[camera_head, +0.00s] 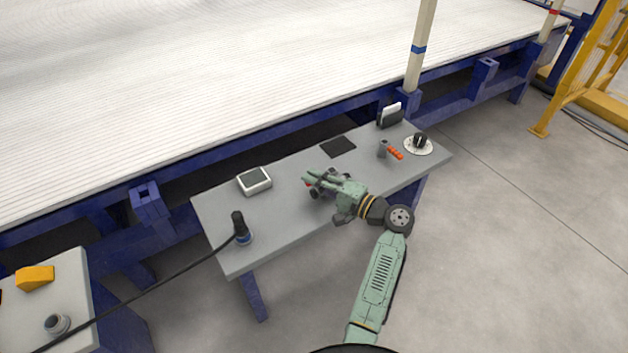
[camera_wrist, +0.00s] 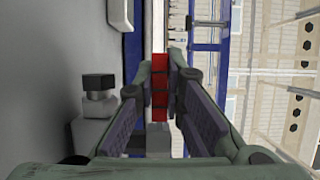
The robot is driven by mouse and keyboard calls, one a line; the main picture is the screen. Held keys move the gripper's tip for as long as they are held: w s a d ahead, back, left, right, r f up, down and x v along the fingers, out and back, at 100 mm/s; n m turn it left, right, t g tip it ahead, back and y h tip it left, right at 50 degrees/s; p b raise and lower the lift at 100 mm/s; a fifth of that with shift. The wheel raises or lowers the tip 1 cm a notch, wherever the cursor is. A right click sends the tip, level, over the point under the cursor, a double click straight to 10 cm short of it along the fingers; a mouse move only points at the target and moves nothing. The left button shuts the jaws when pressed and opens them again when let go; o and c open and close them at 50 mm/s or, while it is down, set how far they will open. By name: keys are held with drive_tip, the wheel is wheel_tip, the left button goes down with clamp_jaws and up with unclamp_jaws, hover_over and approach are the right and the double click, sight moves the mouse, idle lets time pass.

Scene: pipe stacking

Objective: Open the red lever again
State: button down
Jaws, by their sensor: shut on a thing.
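The red lever (camera_wrist: 159,88) stands between my two fingertips in the wrist view, running away from the camera. My gripper (camera_wrist: 161,80) is shut on it. A grey block (camera_wrist: 157,141) shows at the lever's near end. In the head view my gripper (camera_head: 312,181) is low over the middle of the grey table (camera_head: 285,229), pointing left. Only a small red patch of the lever (camera_head: 307,184) shows there, and my fingers hide most of it. I cannot tell the lever's exact angle from the head view.
A white-framed box (camera_head: 254,180) and a black corded device (camera_head: 239,226) stand left of my gripper. A grey post with an orange-red handle (camera_head: 395,153) and a dial (camera_head: 418,145) stand to the right. A dark pad (camera_head: 338,146) lies behind. Blue framing borders the table.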

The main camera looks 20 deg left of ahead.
drive_tip(key=c, duration=1.7)
unclamp_jaws()
drive_tip(key=shift+o, duration=0.2)
drive_tip(key=v, duration=1.2)
